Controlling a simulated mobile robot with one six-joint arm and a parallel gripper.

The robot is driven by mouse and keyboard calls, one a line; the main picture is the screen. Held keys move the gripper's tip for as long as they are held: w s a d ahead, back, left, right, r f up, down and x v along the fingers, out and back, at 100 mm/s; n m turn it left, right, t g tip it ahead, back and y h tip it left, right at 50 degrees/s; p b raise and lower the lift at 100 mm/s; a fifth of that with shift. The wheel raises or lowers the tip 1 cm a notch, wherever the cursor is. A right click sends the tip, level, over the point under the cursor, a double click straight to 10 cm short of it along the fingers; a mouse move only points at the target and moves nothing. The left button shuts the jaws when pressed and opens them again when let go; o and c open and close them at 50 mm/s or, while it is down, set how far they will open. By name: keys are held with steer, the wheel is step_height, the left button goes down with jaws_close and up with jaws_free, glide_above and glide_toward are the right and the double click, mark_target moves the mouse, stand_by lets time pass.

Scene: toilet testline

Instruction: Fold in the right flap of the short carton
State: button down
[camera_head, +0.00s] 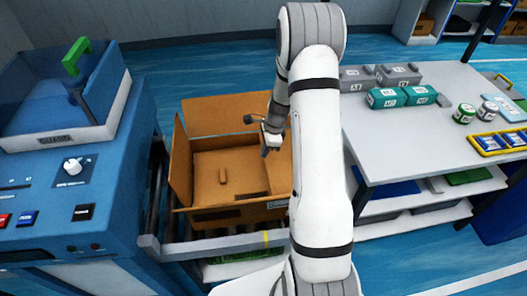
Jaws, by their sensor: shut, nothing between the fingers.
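The short carton (225,212) is an open brown box on the roller conveyor. Its left flap (181,165) stands up and its back flap (225,114) stands up behind the opening. The right flap (281,165) shows as a brown panel at the right side, seemingly slanted inward over the opening; my arm hides its outer part. My gripper (265,151) is shut and empty, pointing down over the right part of the carton, close to the right flap. I cannot tell whether it touches the flap.
A blue machine (60,190) with a clear guard and buttons stands left of the conveyor (200,247). A grey table (400,140) on the right holds teal and grey boxes (386,97), cans (464,113) and a yellow-edged tray (500,142). My arm blocks the view between carton and table.

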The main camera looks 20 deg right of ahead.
step_height(320, 180, up, 12)
steer(key=s+a+r+n+t+h, duration=0.1)
steer(key=s+a+r+n, duration=0.5)
steer(key=s+r+n, duration=0.5)
steer(key=s+a+r+n+h, duration=0.1)
steer(key=s+r+n, duration=0.1)
steer(key=s+n, duration=0.2)
steer(key=s+a+r+n+t, duration=0.1)
steer(key=s+n, duration=0.4)
steer(key=s, duration=0.5)
step_height(320, 180, up, 2)
steer(key=shift+a+t+h, duration=0.3)
steer(key=shift+a+h, duration=0.1)
steer(key=shift+a, duration=0.2)
